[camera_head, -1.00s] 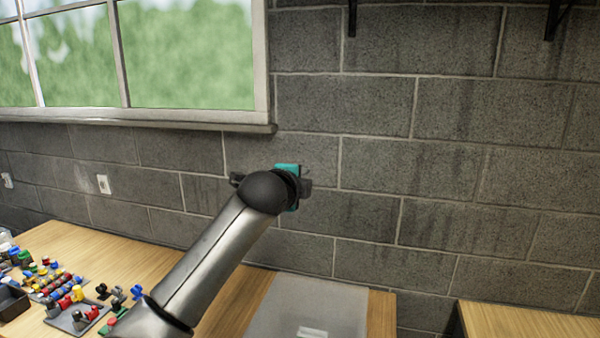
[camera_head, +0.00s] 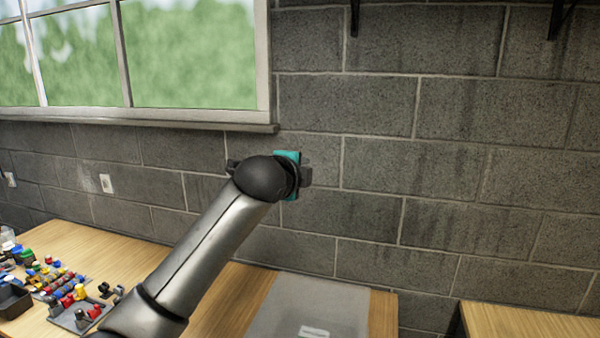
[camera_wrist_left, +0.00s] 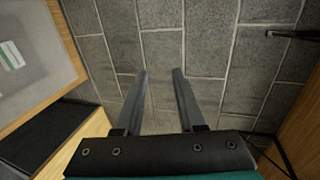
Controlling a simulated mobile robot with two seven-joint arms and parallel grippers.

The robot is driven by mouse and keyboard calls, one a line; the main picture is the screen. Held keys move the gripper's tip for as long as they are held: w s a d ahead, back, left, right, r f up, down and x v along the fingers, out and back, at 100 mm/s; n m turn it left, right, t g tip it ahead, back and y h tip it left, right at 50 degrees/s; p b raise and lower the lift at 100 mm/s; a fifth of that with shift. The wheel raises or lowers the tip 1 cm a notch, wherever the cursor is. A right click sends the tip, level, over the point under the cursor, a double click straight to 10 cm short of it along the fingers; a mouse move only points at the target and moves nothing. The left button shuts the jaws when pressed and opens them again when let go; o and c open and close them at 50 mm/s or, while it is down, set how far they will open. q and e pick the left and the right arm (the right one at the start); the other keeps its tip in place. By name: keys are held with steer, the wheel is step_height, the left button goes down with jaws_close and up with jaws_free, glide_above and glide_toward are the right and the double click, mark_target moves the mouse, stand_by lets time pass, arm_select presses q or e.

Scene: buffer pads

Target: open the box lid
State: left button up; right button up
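A flat grey, hazy panel (camera_head: 325,312) with a small white label lies at the bottom of the head view, seemingly the lid of the box. It also shows at the upper left of the left wrist view (camera_wrist_left: 42,70) and looks shut. The box's sides cannot be made out. My left gripper (camera_wrist_left: 162,72) is open and empty, with its two fingers apart and only brick wall and free space beyond them. My right gripper is in neither view.
Coloured parts in holders (camera_head: 65,285) and a dark bin (camera_head: 12,300) stand on the wooden table (camera_head: 110,258) at the left. A brick wall (camera_head: 430,180) closes off the back. Another wooden surface (camera_head: 525,322) is at the right, across a gap.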

arm_select(q)
steer(key=shift+s, duration=0.1)
steer(key=b+v, duration=0.3)
steer(key=v, duration=1.2)
steer(key=shift+b, duration=0.3)
steer(key=shift+f, duration=0.15)
